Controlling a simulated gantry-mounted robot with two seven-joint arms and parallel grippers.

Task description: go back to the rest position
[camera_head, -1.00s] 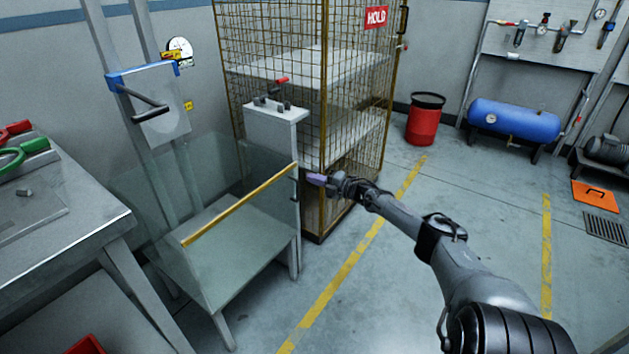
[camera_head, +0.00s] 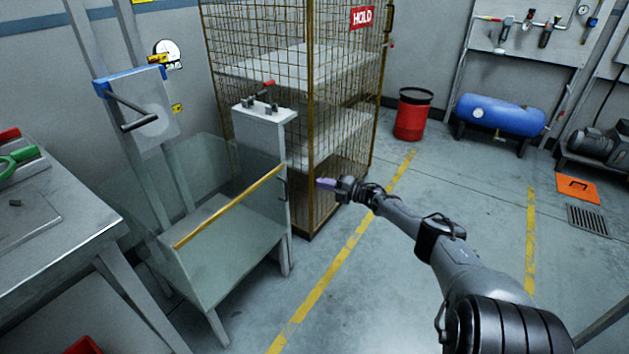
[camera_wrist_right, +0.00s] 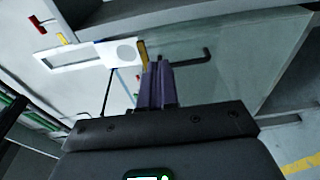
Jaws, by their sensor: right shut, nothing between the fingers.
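My right gripper (camera_head: 326,184) is held out in the middle of the head view, in front of the lower part of the wire cage and to the right of the clear-walled stand. Its purple fingers are together with nothing between them. In the right wrist view the same fingers (camera_wrist_right: 157,84) stand side by side, shut and empty. My right arm reaches in from the lower right of the head view. My left gripper does not show in any view.
The clear-walled stand (camera_head: 228,262) with a yellow top edge (camera_head: 230,207) is left of my right gripper. The wire cage (camera_head: 312,110) with a HOLD sign is behind. A metal table (camera_head: 60,240) is at the left. The floor (camera_head: 440,190) to the right is open.

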